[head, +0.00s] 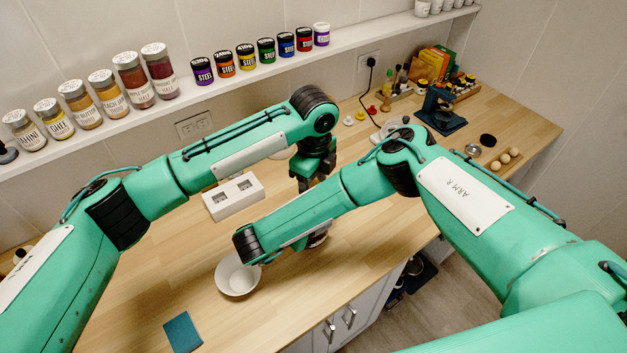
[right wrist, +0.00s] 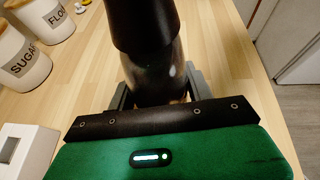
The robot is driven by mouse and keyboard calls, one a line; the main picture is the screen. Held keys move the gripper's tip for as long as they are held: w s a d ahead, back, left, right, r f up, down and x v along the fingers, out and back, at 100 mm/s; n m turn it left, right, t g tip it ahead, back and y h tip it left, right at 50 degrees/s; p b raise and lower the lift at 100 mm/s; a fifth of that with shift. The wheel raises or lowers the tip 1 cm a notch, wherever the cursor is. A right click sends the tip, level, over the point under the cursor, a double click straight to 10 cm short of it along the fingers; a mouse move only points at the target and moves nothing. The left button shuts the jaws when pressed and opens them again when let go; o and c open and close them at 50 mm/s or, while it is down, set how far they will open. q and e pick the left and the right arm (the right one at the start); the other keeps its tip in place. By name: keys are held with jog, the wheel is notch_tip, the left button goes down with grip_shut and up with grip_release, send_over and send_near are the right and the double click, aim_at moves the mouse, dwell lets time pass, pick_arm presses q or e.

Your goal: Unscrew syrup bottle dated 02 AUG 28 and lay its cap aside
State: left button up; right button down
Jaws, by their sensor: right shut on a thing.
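A dark, glossy bottle (right wrist: 158,80) stands between the fingers of my right gripper (right wrist: 158,92) in the right wrist view, and the gripper is shut on it. A wide black part (right wrist: 140,25) sits above the bottle's shoulder; I cannot tell whether it is all cap. No date is readable. In the head view the bottle and right gripper are mostly hidden behind my right forearm. My left gripper (head: 315,178) points down over the counter, beyond the right forearm; its fingers are too dark and small to tell open from shut.
A white bowl (head: 238,275) and a teal mat (head: 183,332) are near the counter's front. A white two-slot box (head: 233,197) stands behind. The counter's front left is mostly clear.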

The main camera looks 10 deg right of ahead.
pick_arm(q)
notch_tip(320, 180, up, 4)
jog(key=shift+r, duration=0.25)
jog(key=shift+c, duration=0.3)
jog(key=shift+w+r+m, duration=0.1)
jog(key=shift+r+m, duration=0.75)
jog(key=shift+m, duration=0.15)
jog(key=shift+r+m, duration=0.75)
jog(key=shift+m, duration=0.45)
jog(key=shift+f, duration=3.9)
jog(key=c, duration=1)
jog(key=shift+n, duration=1.7)
jog(key=shift+c, duration=0.2)
